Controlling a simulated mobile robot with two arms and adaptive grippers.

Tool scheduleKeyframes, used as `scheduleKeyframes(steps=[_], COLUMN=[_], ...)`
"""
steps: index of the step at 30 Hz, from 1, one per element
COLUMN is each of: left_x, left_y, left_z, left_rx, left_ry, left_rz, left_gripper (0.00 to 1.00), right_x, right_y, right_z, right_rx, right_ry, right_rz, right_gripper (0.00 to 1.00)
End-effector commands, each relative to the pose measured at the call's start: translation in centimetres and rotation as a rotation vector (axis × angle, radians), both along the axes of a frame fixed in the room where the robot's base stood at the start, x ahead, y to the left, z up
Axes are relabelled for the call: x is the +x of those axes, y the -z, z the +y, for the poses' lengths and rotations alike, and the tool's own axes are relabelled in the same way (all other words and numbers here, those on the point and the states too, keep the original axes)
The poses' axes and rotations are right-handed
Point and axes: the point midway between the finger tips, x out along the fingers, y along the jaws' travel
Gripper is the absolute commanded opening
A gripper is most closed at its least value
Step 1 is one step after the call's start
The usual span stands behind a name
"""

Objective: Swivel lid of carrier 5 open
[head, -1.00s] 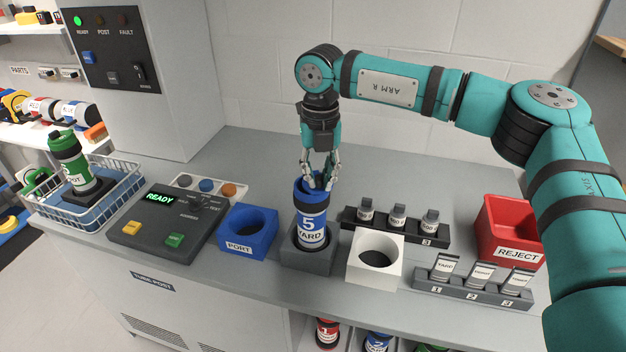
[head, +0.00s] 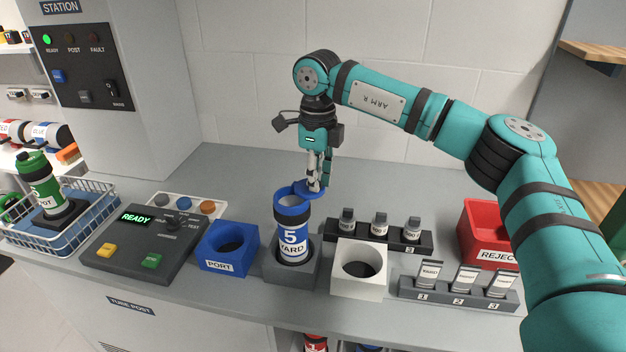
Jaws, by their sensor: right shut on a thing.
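Carrier 5 (head: 292,241) is a blue and white cylinder labelled "5 YARD". It stands upright in a grey square holder (head: 291,271) on the counter. Its blue lid (head: 309,188) is swung out to the right of the mouth, and the open rim and pale inside show. My right gripper (head: 316,184) comes down from above and is shut on the lid, at the right of the carrier's top. What lies inside the carrier is hidden. My left gripper is not in view.
A blue PORT block (head: 229,264) stands left of the holder, and a white block with a round hole (head: 342,283) right of it. Racks with small labelled vials (head: 427,292) and a red REJECT bin (head: 476,237) are farther right. A control box (head: 120,262) and wire basket (head: 57,252) are left.

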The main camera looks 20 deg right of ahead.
Motion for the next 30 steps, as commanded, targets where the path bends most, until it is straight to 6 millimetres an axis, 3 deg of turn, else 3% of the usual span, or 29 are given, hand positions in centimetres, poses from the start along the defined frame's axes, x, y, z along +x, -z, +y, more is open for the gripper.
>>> scheduleKeyframes(steps=[18, 30], left_x=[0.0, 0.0], left_y=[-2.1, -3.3], left_z=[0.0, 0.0], left_rx=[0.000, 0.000], left_ry=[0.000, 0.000], left_rz=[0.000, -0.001], left_gripper=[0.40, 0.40], right_x=[2.7, 4.1], right_y=[-0.3, -0.1], right_z=[-1.4, -1.5], right_rx=[0.001, 0.001], right_ry=[-0.578, -0.860], right_rz=[-0.001, -0.001], right_gripper=[0.00, 0.00])
